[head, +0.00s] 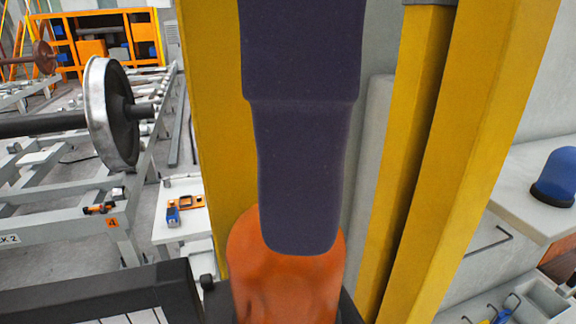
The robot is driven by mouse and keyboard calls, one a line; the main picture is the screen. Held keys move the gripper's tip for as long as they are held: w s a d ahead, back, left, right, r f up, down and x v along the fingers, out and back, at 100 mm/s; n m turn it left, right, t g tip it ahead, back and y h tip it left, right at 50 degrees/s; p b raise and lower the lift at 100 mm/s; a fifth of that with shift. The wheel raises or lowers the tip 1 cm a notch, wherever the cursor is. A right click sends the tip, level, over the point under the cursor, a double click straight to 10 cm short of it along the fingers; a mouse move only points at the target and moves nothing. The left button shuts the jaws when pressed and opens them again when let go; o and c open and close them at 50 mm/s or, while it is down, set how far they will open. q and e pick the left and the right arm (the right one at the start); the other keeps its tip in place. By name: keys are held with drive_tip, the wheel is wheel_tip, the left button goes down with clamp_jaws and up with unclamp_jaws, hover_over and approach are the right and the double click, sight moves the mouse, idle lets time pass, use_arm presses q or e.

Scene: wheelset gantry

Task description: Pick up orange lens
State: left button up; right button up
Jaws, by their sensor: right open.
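A blue dome-shaped lens (560,176) stands on a pale ledge at the right edge. A large dark purple part, which looks like my right gripper (300,235), hangs down the middle of the head view, very close to the camera. Its lower end is in front of a rounded orange shape (285,285) at the bottom centre. I cannot tell whether this orange shape is the orange lens or a part of my own arm. No other orange lens can be made out. Nothing is seen held. My left gripper is not in view.
Yellow posts (465,170) stand behind the dark part and right of it. A wheelset (110,112) rests on a grey frame at the left. A small white table (185,230) holds an orange and a blue tool. The pale ledge (525,190) is at the right.

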sight(285, 276)
drive_tip(key=f, duration=0.3)
drive_tip(key=f+b, duration=0.1)
drive_tip(key=f, duration=0.2)
drive_tip(key=f+b, duration=0.1)
drive_tip(key=f, duration=0.2)
drive_tip(key=shift+s+a, duration=0.35)
drive_tip(key=shift+s, duration=0.05)
drive_tip(key=shift+c, duration=0.3)
drive_tip(key=c, duration=1.4)
